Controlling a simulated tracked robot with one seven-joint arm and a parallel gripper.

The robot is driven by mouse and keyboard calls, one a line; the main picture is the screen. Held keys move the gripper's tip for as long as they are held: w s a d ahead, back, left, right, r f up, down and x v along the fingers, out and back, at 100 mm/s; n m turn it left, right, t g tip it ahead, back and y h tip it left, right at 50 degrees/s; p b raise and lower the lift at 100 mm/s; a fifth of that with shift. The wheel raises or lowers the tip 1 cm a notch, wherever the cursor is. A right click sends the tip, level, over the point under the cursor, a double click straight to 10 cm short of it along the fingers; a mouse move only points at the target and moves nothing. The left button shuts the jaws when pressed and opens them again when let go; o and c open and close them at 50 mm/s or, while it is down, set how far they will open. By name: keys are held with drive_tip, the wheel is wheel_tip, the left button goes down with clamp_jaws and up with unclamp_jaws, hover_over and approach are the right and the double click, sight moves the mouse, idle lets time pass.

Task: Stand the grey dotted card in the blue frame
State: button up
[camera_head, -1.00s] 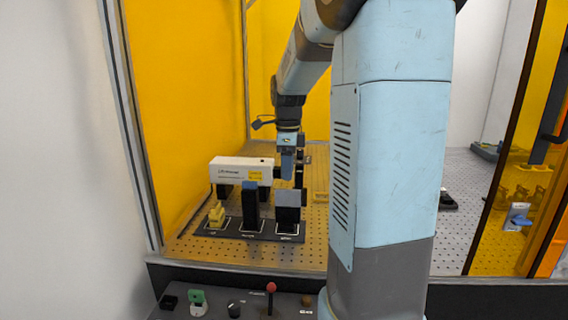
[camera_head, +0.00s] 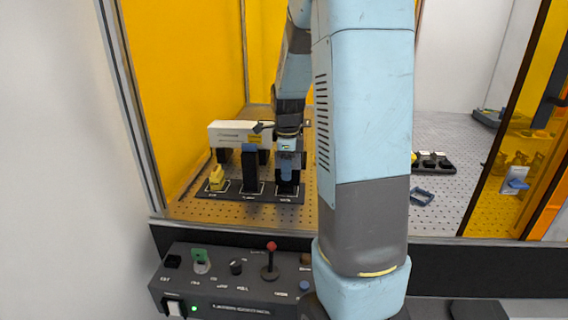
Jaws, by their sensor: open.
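My gripper (camera_head: 286,172) is over the rightmost black post (camera_head: 287,188) of the dark rack, and its jaws are open. The grey card on that post is hidden behind or between my gripper's parts, and no dots can be made out. A small dark-blue open frame (camera_head: 422,196) lies on the perforated table to the right of my arm, well apart from my gripper. It looks empty.
The dark rack (camera_head: 232,194) also holds a yellow piece (camera_head: 217,178) and a blue-topped black post (camera_head: 249,170). A white instrument box (camera_head: 232,134) stands behind. A black tray (camera_head: 433,162) lies right of my arm. A control box (camera_head: 225,281) is in front.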

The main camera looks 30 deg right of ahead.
drive_tip(key=shift+c, duration=0.3)
clamp_jaws()
idle(0.3)
drive_tip(key=shift+r, duration=3.1)
